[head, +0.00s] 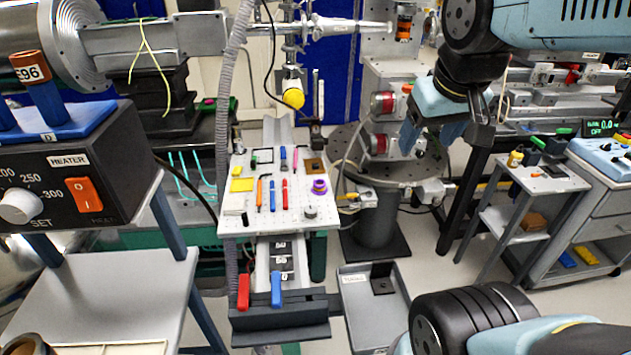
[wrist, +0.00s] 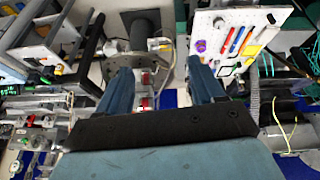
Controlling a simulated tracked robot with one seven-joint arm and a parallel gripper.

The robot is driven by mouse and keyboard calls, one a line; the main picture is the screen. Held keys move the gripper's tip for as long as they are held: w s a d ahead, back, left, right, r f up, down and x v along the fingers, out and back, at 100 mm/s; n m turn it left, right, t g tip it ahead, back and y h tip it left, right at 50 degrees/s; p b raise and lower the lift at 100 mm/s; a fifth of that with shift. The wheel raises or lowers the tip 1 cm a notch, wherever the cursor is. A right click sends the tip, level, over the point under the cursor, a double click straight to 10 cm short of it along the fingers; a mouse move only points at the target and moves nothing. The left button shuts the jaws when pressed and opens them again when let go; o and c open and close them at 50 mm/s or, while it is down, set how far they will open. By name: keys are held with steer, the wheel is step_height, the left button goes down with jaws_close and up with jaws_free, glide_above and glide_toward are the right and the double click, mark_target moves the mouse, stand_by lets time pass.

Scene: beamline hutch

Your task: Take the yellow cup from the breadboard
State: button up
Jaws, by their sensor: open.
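The white breadboard (head: 265,222) stands in the middle of the head view with small tools on it. A flat yellow square (head: 242,185) lies at its left side, with a smaller yellow piece (head: 237,171) behind it; I cannot make out a clear cup shape in either. The breadboard also shows at the upper right of the wrist view (wrist: 208,22), with a yellow patch (wrist: 252,50). My gripper (head: 432,137) is open and empty, fingers down, to the right of the breadboard and apart from it. In the wrist view nothing is between the fingers (wrist: 172,88).
A yellow cylinder (head: 515,158) stands on a small cart at the right. A yellow rounded end (head: 293,98) hangs above the breadboard's back edge. A purple ring (head: 319,186) and several pens lie on the breadboard. A grey tray (head: 352,308) is in front, a heater box (head: 60,180) at left.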

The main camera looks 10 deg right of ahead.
steer(key=w+a+f+n+g+h, duration=0.2)
steer(key=w+a+f+n+h, duration=0.25)
steer(key=w+n, duration=0.2)
steer(key=w+a+f+n+g+h, duration=0.25)
steer(key=w+f+n, duration=0.25)
steer(key=w, duration=0.3)
steer(key=n+t+h, duration=0.4)
steer(key=n+t, duration=0.2)
steer(key=n, duration=0.5)
glide_toward(323, 183)
steer(key=x, duration=0.3)
steer(key=shift+w+d+f, duration=0.15)
steer(key=shift+w+f, duration=0.05)
steer(key=shift+f, duration=0.15)
steer(key=shift+r+x, duration=0.2)
steer(key=shift+x, duration=2.5)
steer(key=shift+d, duration=0.1)
steer(key=c, duration=1.1)
